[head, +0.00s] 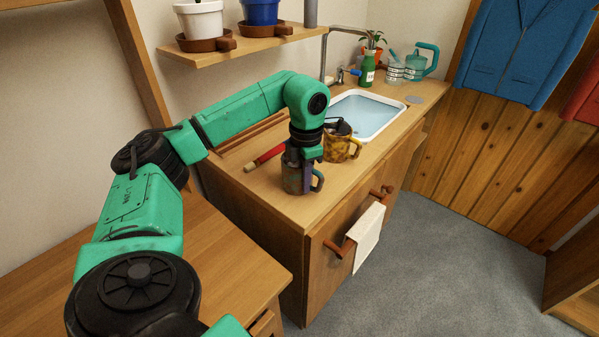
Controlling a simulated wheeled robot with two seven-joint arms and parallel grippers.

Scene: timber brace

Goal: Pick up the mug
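A dark mug with reddish and teal tones (293,187) stands upright on the wooden counter near its front left corner, its blue-teal handle pointing right. My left gripper (299,165) points straight down at this mug, with its fingers at the rim. The fingers overlap the mug in the picture, and I cannot tell whether they are closed on its wall. A second mug, yellow and brown patterned (340,148), stands just behind and to the right, with a dark object at its top. My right gripper is not in view.
A red-handled tool (264,159) lies left of the mugs. The white sink (367,114) is behind them, with a green bottle (367,68) and a teal watering can (424,60) beyond. A potted-plant shelf (240,46) hangs above. A white towel (368,236) hangs on the cabinet's front rail.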

